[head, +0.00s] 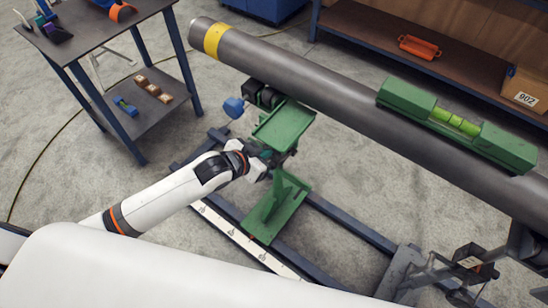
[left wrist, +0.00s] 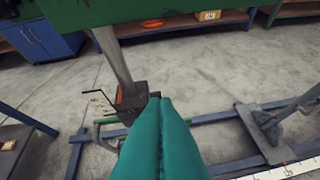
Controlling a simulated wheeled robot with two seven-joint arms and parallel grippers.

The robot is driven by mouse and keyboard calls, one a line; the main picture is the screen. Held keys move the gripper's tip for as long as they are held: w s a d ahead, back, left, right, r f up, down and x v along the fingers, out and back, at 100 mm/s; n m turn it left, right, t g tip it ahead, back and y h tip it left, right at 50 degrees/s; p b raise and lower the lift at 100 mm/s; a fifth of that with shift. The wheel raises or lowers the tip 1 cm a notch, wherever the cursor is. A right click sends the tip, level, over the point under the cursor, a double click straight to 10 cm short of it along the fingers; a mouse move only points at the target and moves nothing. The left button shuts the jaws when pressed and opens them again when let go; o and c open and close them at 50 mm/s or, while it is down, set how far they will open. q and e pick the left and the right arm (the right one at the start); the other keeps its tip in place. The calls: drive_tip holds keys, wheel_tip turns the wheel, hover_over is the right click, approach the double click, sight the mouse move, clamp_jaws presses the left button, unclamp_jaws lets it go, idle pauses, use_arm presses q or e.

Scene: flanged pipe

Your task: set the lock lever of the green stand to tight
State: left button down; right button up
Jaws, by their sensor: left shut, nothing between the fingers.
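The green stand (head: 284,125) holds the pipe on dark rollers near its yellow-banded end. Its green foot (head: 275,205) sits on dark rails. A blue knob (head: 233,107) sticks out left of the stand's head; I cannot tell whether it belongs to the lock lever. My left gripper (head: 264,155) is just below the stand's green top, partly hidden. In the left wrist view its teal fingers (left wrist: 160,100) are closed together and empty. Beyond them are the stand's post (left wrist: 113,58) and a dark clamp block (left wrist: 131,98). The lever's setting cannot be read. My right gripper is out of view.
The grey pipe (head: 330,95) crosses above, with a green spirit level (head: 455,122) on it. A second stand's dark clamp box (head: 473,262) is at lower right. A side table (head: 95,30) stands at left and a shelf (head: 370,30) at the back.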

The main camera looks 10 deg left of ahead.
sight(274, 163)
use_arm(q)
drive_tip(key=w+f, duration=0.1)
drive_tip(key=f, duration=0.1)
drive_tip(key=w+d+f, duration=0.1)
drive_tip(key=w+f, duration=0.1)
drive_tip(key=f, duration=0.1)
drive_tip(key=w+d+f, duration=0.1)
drive_tip(key=f, duration=0.1)
drive_tip(key=shift+w+f, duration=0.25)
drive_tip(key=shift+w, duration=0.1)
drive_tip(key=shift+s+a+f, duration=0.2)
drive_tip(key=shift+s, duration=0.05)
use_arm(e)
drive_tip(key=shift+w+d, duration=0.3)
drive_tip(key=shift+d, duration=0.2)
use_arm(q)
drive_tip(key=shift+f, duration=0.1)
